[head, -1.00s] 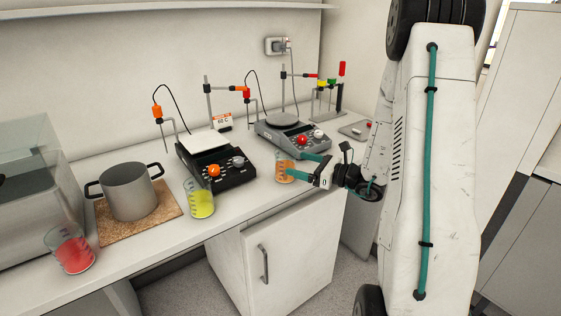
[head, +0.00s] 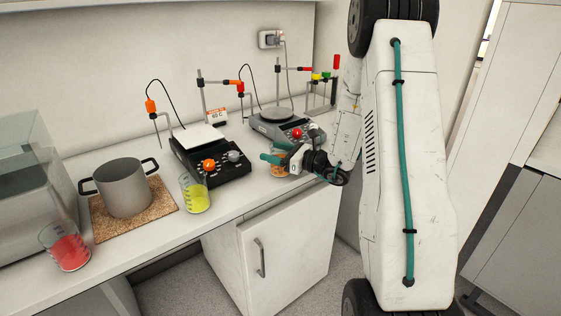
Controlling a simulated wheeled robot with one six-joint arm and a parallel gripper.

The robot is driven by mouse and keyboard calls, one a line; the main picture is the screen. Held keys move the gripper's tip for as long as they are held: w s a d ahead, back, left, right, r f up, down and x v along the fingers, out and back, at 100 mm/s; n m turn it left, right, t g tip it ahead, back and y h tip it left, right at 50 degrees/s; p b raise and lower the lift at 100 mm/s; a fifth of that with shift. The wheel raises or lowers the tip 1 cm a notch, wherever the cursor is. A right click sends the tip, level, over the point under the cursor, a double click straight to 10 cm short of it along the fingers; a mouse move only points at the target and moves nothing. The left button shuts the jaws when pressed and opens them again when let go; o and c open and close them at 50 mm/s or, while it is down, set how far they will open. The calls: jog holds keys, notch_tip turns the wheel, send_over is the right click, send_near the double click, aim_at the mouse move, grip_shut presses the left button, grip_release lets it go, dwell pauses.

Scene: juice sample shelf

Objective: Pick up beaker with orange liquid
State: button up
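The beaker with orange liquid (head: 278,171) stands near the front edge of the counter, in front of the right-hand hotplate. My gripper (head: 274,157) is at this beaker, reaching in from the right, with its teal fingers at the beaker's upper part. The gripper hides part of the beaker. I cannot tell whether the fingers touch the glass or are closed on it. I see no clear gap between the beaker and the counter.
A beaker with yellow liquid (head: 195,195) and one with red liquid (head: 69,250) stand along the front edge. A pot (head: 123,190) sits on a cork mat (head: 165,204). Two hotplates, the left (head: 180,158) and right (head: 262,128), with stands are behind.

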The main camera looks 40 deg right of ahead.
jog(key=c, duration=0.7)
jog(key=shift+r, duration=0.2)
